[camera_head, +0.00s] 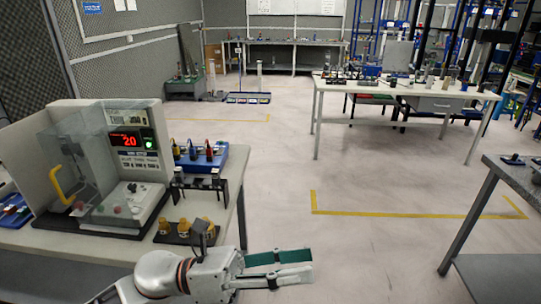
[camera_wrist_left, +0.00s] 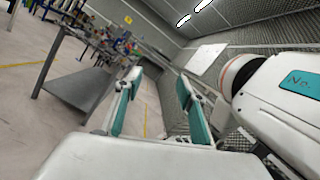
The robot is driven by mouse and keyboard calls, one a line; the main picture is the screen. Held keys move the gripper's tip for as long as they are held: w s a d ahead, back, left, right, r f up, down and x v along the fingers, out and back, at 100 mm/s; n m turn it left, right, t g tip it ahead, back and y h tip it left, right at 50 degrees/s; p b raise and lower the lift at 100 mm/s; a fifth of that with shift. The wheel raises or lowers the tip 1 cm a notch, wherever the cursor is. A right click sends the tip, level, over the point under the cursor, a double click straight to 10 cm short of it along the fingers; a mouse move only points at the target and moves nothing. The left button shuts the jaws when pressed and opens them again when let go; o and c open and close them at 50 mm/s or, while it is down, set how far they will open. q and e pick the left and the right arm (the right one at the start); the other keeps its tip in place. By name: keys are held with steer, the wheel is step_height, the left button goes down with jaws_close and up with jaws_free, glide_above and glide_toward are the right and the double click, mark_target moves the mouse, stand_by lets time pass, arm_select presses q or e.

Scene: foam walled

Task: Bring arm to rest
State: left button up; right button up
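My left arm comes in from the bottom left of the head view, in front of the near bench. Its gripper (camera_head: 307,266) points right, over the floor beyond the bench's right end. In the left wrist view the gripper (camera_wrist_left: 160,82) has two teal-padded fingers standing well apart. Nothing is between them, so it is open and empty. My right gripper is in neither view.
The near bench (camera_head: 60,240) carries a test station (camera_head: 129,165) with a red display, a blue tray (camera_head: 212,158) and yellow parts. A grey table (camera_head: 503,200) stands at right. A white table (camera_head: 395,89) stands farther back. Floor (camera_head: 290,190) between them is clear.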

arm_select(q)
steer(key=w+a+f+n+t+y, duration=0.6)
steer(key=f+n+t, duration=0.25)
steer(key=n, duration=0.75)
steer(key=w+a+f+n+t+y, duration=0.45)
steer(key=a+f+n+t, duration=0.4)
steer(key=n, duration=0.75)
steer(key=s+a+f+n+g+y, duration=0.2)
steer(key=s+a+f+n, duration=0.1)
steer(key=f, duration=0.4)
steer(key=s+a+f+n+g+y, duration=0.2)
steer(key=s+f+n, duration=0.3)
steer(key=f, duration=0.3)
steer(key=s+a+f+n+g+y, duration=0.1)
steer(key=s+a+f+n+y, duration=0.2)
steer(key=s+f, duration=0.3)
steer(key=shift+a+f+n+g, duration=0.4)
steer(key=shift+a+f+n, duration=0.3)
steer(key=shift+a+n, duration=0.2)
